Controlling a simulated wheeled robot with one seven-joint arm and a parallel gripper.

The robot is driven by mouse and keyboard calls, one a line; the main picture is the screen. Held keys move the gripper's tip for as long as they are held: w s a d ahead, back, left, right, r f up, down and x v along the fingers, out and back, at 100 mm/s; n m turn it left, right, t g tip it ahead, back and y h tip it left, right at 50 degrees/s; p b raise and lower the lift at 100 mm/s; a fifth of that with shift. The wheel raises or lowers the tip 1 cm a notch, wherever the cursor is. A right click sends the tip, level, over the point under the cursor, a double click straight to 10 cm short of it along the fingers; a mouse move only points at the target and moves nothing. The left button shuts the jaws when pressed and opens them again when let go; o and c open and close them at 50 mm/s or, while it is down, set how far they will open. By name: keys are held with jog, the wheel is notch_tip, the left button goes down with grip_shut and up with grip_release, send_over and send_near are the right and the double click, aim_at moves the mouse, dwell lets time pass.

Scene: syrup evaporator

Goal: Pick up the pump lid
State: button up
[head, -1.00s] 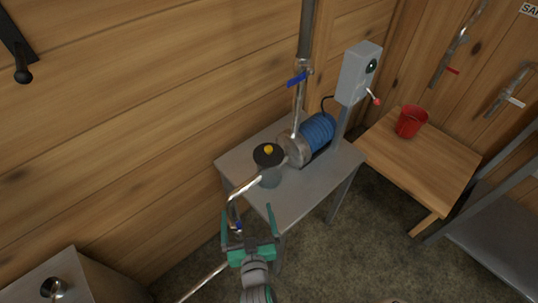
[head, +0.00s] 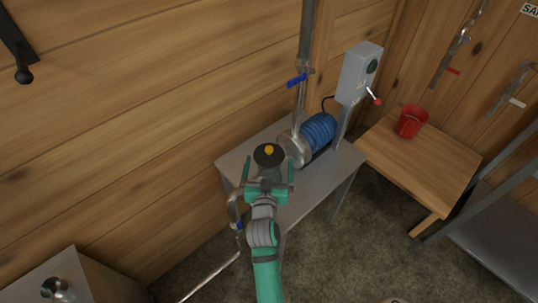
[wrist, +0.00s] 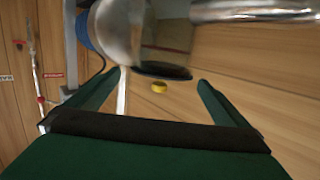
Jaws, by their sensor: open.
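The pump lid (head: 266,158) is a dark round disc with a yellow knob (head: 269,149) on top. In the head view it sits on the pump's strainer housing at the left of the metal table. In the wrist view the lid (wrist: 163,71) is a thin dark edge with its yellow knob (wrist: 159,87) between and beyond my fingertips. My gripper (head: 268,163) is open and empty, with green fingers spread to either side just in front of the lid. The housing under the lid is mostly hidden by my gripper in the head view.
A grey switch box (head: 358,72) stands on a post. A red bucket (head: 411,122) is on a wooden table. The metal table's (head: 313,184) front right is bare.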

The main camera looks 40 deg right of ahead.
aim_at(269, 155)
jog(key=shift+x, duration=2.65)
jog(key=shift+w, duration=0.1)
jog(key=shift+a, duration=0.1)
jog(key=shift+c, duration=0.3)
jog(key=shift+r, duration=0.1)
jog(key=c, duration=0.9)
